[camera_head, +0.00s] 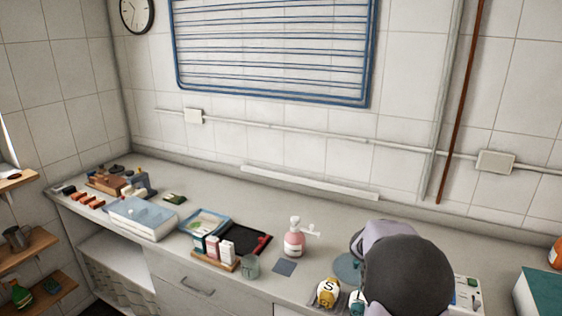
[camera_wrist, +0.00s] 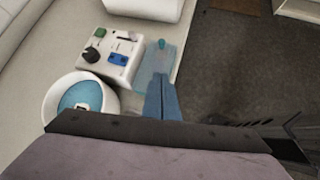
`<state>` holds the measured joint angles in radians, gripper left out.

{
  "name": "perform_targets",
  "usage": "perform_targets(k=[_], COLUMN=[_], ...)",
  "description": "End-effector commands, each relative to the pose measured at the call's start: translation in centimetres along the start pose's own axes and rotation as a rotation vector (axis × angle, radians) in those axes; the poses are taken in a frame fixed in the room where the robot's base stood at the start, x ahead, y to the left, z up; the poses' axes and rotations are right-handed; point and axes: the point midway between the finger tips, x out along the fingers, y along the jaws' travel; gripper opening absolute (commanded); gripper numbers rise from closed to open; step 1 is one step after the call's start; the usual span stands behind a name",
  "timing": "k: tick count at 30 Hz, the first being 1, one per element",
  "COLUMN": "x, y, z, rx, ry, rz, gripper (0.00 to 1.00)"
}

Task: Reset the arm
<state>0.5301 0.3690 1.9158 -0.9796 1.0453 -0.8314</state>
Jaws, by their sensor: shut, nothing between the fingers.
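My gripper (camera_wrist: 162,78) shows in the wrist view as two blue fingers side by side, pressed together with nothing between them. They point out over a flat, see-through teal piece (camera_wrist: 154,66) at the edge of the pale counter (camera_wrist: 50,30). Whether they touch it, I cannot tell. In the head view my dark grey arm stands over the right part of the counter (camera_head: 340,205) and hides part of it. The fingers are hidden there.
The wrist view shows a white bowl with a teal inside (camera_wrist: 47,104), a white box with a black knob (camera_wrist: 117,70), and dark floor (camera_wrist: 240,70) to the right. The head view shows a pink pump bottle (camera_head: 294,242), a yellow "S" shaker (camera_head: 327,292) and a black tray (camera_head: 262,240).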

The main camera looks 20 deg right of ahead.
Motion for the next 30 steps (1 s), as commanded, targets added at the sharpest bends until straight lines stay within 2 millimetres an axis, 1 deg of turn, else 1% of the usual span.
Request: perform_targets(k=[2, 3, 4, 5, 6, 7, 8, 9, 11, 12, 14, 15, 16, 18, 19, 21, 24, 27, 30], x=[0.0, 0.1, 0.3, 0.4, 0.6, 0.6, 0.5, 0.0, -1.4, -2.7, -5.1, -6.8, -8.1, -10.5, -11.3, -12.9, -15.2, -16.5, -17.0], y=[-0.1, -0.6, -1.6, -2.7, -4.5, -6.1, -7.7, -9.7, -12.6, -14.4, -17.1, -18.9, -20.3, -22.9, -23.7, -24.5, -24.2, -24.3, -24.5], z=[-1.4, -2.5, -3.7, -5.1, -7.1, -8.6, -9.9, -11.4, -13.6, -15.1, -17.1, -18.3, -19.0, -20.1, -20.3, -20.6, -21.1, -21.6, -21.9], rx=[0.149, 0.244, 0.318, 0.397, 0.505, 0.588, 0.669, 0.778, 0.92, 0.999, 1.08, 1.103, 1.102, 1.073, 1.052, 0.994, 0.934, 0.891, 0.864], ry=[0.052, 0.092, 0.125, 0.159, 0.203, 0.231, 0.255, 0.283, 0.321, 0.343, 0.38, 0.406, 0.428, 0.471, 0.487, 0.533, 0.603, 0.639, 0.649], rz=[-0.007, -0.027, -0.058, -0.098, -0.164, -0.22, -0.278, -0.353, -0.457, -0.522, -0.602, -0.642, -0.662, -0.679, -0.673, -0.628, -0.568, -0.536, -0.523], gripper=[0.0, 0.0, 0.0, 0.0, 0.0, 0.0, 0.0, 0.0, 0.0, 0.0, 0.0, 0.0, 0.0, 0.0, 0.0, 0.0, 0.0, 0.0, 0.0])
